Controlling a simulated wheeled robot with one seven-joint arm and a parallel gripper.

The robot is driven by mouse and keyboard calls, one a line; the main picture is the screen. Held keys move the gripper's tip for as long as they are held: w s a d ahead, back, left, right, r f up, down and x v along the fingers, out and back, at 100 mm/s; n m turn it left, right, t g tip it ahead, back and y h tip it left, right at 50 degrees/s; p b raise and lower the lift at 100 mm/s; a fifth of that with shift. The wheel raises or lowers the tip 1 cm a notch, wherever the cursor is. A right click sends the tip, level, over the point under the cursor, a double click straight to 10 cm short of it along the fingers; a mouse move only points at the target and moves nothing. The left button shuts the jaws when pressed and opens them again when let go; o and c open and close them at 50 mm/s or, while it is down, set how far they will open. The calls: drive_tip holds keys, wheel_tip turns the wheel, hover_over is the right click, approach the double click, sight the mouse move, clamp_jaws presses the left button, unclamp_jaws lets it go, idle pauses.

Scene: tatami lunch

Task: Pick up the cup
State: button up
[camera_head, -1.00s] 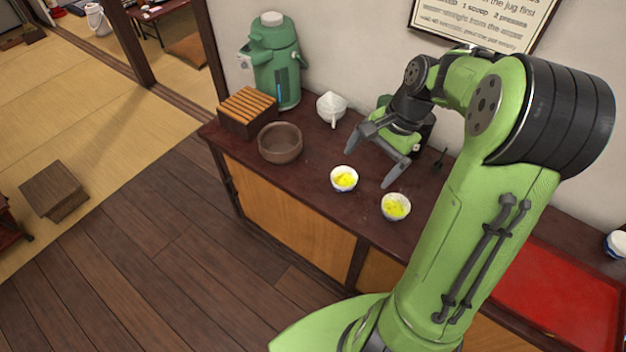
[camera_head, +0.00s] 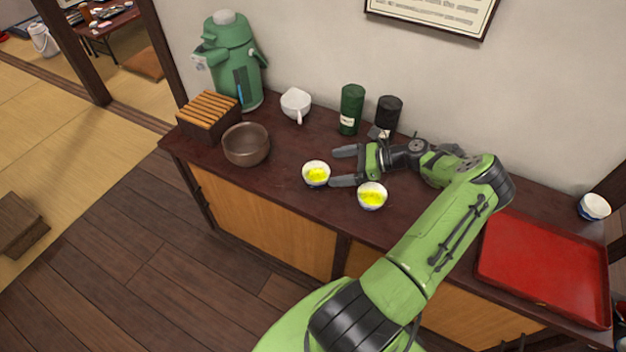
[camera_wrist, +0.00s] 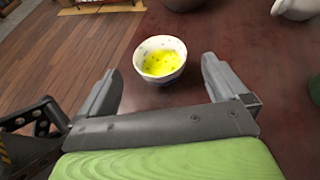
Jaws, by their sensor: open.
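A small white cup with yellow contents (camera_head: 316,174) stands upright on the dark wooden counter. A second similar cup (camera_head: 371,196) stands to its right, nearer the front edge. My gripper (camera_head: 340,166) is open and low over the counter, its fingers pointing left toward the first cup. In the wrist view the first cup (camera_wrist: 160,61) is ahead of and between the open fingertips (camera_wrist: 160,80), with no contact visible. The second cup does not show in the wrist view.
A brown bowl (camera_head: 246,146), slatted wooden box (camera_head: 207,117), green air pot (camera_head: 232,62) and white spouted vessel (camera_head: 296,104) stand left and behind. A green canister (camera_head: 351,109) and black canister (camera_head: 388,113) stand behind my gripper. A red tray (camera_head: 545,262) lies right.

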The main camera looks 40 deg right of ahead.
sight(304, 173)
drive_tip(key=x, duration=0.3)
drive_tip(key=b+x, duration=0.1)
drive_tip(key=x, duration=0.2)
drive_tip(key=b+x, duration=0.1)
drive_tip(key=x, duration=0.2)
drive_tip(key=shift+a+f, duration=0.1)
drive_tip(key=shift+f, duration=0.3)
drive_tip(key=shift+r, duration=0.1)
drive_tip(key=c, duration=1)
drive_tip(key=shift+r, duration=0.1)
drive_tip(key=shift+r+p, duration=1.65)
drive_tip(key=shift+r, duration=3.25)
